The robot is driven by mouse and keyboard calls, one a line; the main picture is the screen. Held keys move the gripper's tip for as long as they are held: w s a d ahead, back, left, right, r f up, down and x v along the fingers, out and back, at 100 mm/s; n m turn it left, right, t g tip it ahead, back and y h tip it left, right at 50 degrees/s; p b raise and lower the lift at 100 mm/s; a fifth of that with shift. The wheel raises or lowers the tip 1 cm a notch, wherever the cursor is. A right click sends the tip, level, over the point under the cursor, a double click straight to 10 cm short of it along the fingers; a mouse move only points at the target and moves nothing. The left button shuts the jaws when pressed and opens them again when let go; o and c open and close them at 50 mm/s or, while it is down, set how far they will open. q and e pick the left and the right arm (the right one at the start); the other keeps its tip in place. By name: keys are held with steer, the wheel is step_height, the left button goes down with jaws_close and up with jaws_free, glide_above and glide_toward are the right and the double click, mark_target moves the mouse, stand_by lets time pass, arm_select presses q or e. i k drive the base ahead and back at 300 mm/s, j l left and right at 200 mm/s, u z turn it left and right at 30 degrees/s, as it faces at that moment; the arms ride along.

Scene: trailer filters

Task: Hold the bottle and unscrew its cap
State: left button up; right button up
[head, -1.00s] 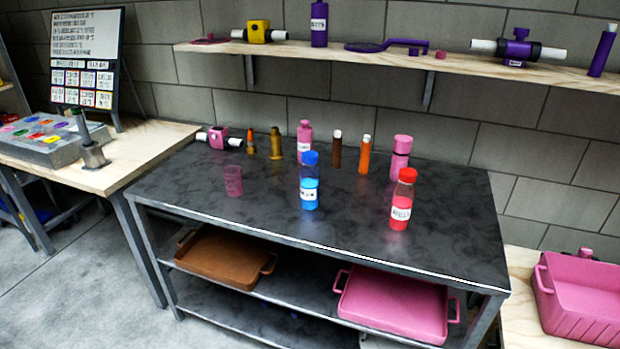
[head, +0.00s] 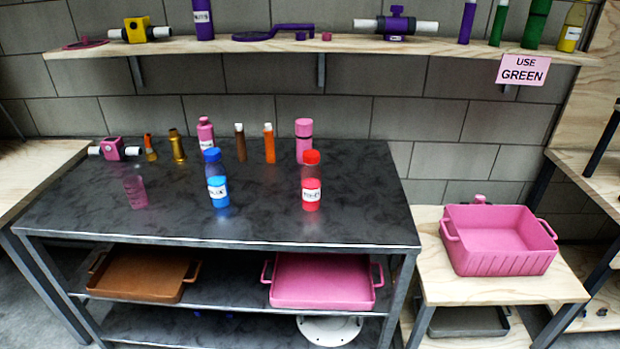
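On the dark table (head: 270,228) stand two labelled bottles with caps. The blue bottle (head: 217,190) has a blue cap and stands near the middle. The red bottle (head: 311,192) has a red cap and stands to its right. A pink bottle (head: 206,136) with a label and a pink bottle with a wide cap (head: 303,143) stand farther back. All are upright and their caps sit on top. Which bottle the task means cannot be told. Neither of my grippers is in view.
A clear pink cup (head: 134,190) stands at the table's left. Brown (head: 239,146) and orange (head: 269,146) tubes stand at the back. Pink (head: 322,284) and brown (head: 143,276) trays lie below. A pink bin (head: 497,242) sits right. A "USE GREEN" sign (head: 524,70) hangs under the wall shelf (head: 345,46).

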mark_target(311, 174)
steer(key=z, duration=0.35)
steer(key=i+j+z, duration=0.1)
steer(key=j+z, duration=0.5)
steer(key=j, duration=0.2)
steer(key=j+z, duration=0.25)
steer(key=j, duration=1.55)
